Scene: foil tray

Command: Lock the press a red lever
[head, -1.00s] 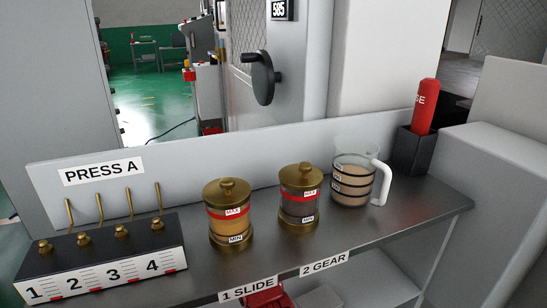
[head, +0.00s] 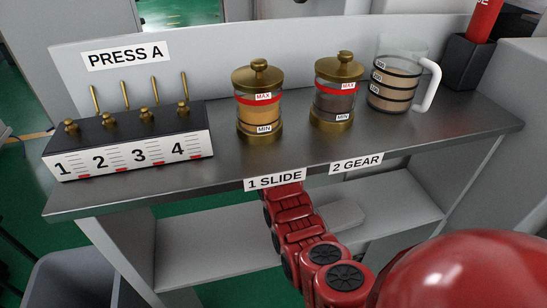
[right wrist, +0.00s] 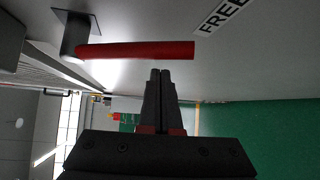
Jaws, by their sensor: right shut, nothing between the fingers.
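The red lever (right wrist: 140,50) shows in the right wrist view as a red bar reaching right from a grey bracket (right wrist: 76,32) on a pale panel. A white label reading "FREE" (right wrist: 222,15) is beyond the lever's right end. My right gripper (right wrist: 160,72) is shut and empty. Its fingertips appear just below the lever's bar in the picture, close to its right half; I cannot tell whether they touch it. The lever does not show in the head view. The left gripper is not in view.
In the head view, a metal shelf (head: 330,150) holds a numbered block (head: 125,150), two brass-lidded jars (head: 258,110) (head: 336,100), a measuring jug (head: 395,85) and a black holder (head: 468,62) with a red item. A "PRESS A" sign (head: 123,54) stands behind. A lower shelf (head: 220,245) is below.

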